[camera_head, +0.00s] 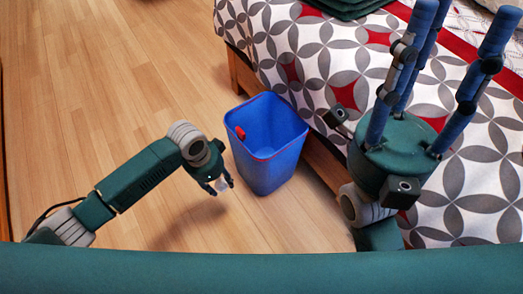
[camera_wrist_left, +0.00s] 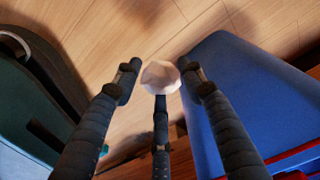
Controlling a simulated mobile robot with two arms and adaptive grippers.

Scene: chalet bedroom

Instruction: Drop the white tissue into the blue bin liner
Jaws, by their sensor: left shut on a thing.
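The white tissue (camera_head: 221,185) is a small pale crumpled ball, partly hidden by fingers in the head view. It shows clearly in the left wrist view (camera_wrist_left: 160,77), between the fingertips. My left gripper (camera_head: 219,186) is shut on it, just left of the bin and outside its opening. The blue bin liner (camera_head: 267,170) lines or forms an upright, open-topped blue bin with a thin red rim and a red tab. Its blue side also fills the right of the left wrist view (camera_wrist_left: 240,95). My right gripper (camera_head: 452,25) has its fingers spread upward and looks empty.
A bed (camera_head: 300,50) with a grey, white and red patterned cover stands right behind and beside the bin, its wooden frame close to it. Dark green folded cloth (camera_head: 345,6) lies on the bed. The wooden floor (camera_head: 90,90) at the left is clear.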

